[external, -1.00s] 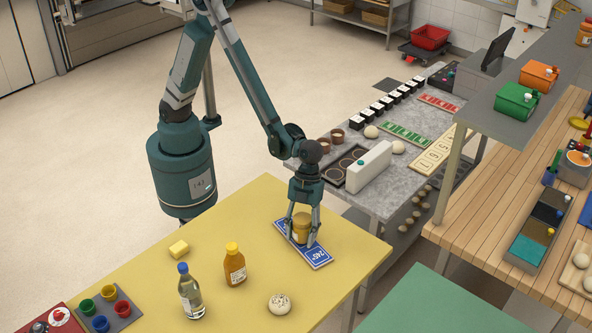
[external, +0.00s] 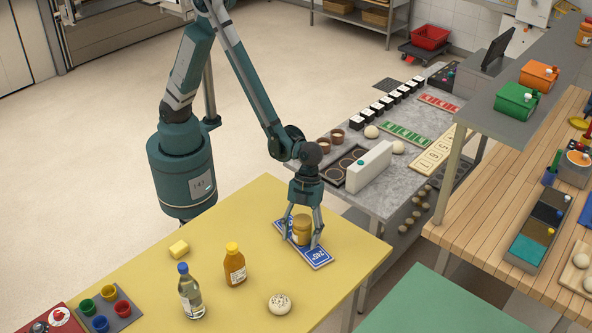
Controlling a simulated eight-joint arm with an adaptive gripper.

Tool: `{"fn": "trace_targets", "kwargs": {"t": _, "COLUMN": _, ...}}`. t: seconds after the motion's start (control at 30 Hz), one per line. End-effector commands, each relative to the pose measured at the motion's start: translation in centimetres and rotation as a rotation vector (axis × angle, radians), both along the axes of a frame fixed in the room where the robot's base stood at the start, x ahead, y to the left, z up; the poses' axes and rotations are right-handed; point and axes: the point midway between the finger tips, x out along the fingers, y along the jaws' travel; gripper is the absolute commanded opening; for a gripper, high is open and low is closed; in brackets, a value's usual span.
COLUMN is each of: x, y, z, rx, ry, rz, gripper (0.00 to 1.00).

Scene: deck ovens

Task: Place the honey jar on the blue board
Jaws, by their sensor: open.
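The honey jar (external: 302,231), a small amber jar, stands upright on the blue board (external: 319,256) near the right end of the yellow table. The board is a flat blue plate with white markings, lying at an angle. My gripper (external: 302,238) points down over the board with its fingers spread on both sides of the jar. The fingers look apart from the jar. Part of the board is hidden behind the jar and the fingers.
On the yellow table (external: 230,218) stand an amber bottle (external: 235,265) with a yellow cap and a clear bottle (external: 190,295) with a blue cap. A grey counter is behind.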

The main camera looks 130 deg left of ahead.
Motion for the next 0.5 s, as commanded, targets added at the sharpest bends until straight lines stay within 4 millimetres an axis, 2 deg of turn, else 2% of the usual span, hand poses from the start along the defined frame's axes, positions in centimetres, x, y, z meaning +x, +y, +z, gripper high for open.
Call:
{"fn": "trace_targets", "kwargs": {"t": 0.27, "x": 0.0, "y": 0.1, "z": 0.6, "rx": 0.000, "ry": 0.000, "rz": 0.000, "gripper": 0.58}}
{"fn": "trace_targets", "kwargs": {"t": 0.5, "x": -0.4, "y": 0.8, "z": 2.4, "rx": 0.000, "ry": 0.000, "rz": 0.001, "gripper": 0.58}}
